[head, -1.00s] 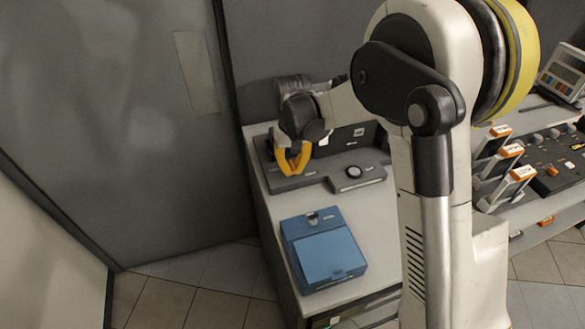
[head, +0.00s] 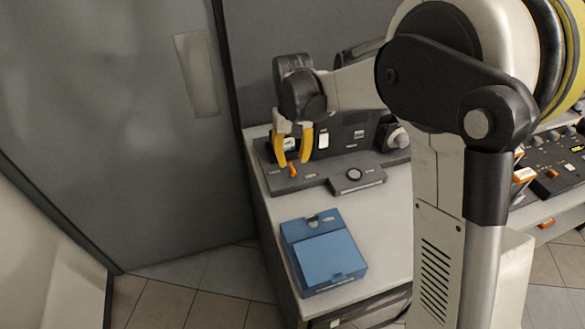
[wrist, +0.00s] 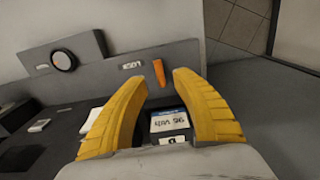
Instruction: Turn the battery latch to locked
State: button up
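The battery latch appears to be the small orange lever (head: 292,171) on the front ledge of the dark grey dock (head: 330,160). It shows in the wrist view (wrist: 159,73), standing between the two fingertips in the picture. My gripper (head: 293,162) has its yellow fingers apart, just above or around the lever; I cannot tell if they touch it. In the wrist view my gripper (wrist: 160,78) holds nothing. A dark block with a white-and-blue label (wrist: 168,121), perhaps the battery, sits behind the lever. Small labels flank the lever, too small to read surely.
A blue box (head: 324,252) sits on the grey counter (head: 390,225) in front of the dock. A round black knob (head: 354,175) is right of the lever. A grey door (head: 130,130) stands left. My arm hides part of the counter's right.

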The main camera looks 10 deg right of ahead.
aim_at(293, 168)
notch_tip(293, 168, up, 7)
jog(key=shift+f, duration=0.1)
dwell(0.5)
jog(key=s+d+r+m+t, duration=0.1)
jog(key=s+d+r+t, duration=0.1)
jog(key=s+d+r, duration=0.3)
jog(key=s+d+r+t, duration=0.2)
jog(key=s, duration=0.5)
jog(key=s+d+f+t, duration=0.1)
jog(key=s+d, duration=0.1)
jog(key=s, duration=0.3)
jog(key=s+d+f+m+t, duration=0.1)
jog(key=s+d+f+t, duration=0.1)
jog(key=s, duration=0.3)
jog(key=shift+s+d, duration=0.35)
jog(key=shift+d, duration=0.05)
jog(key=shift+f, duration=0.1)
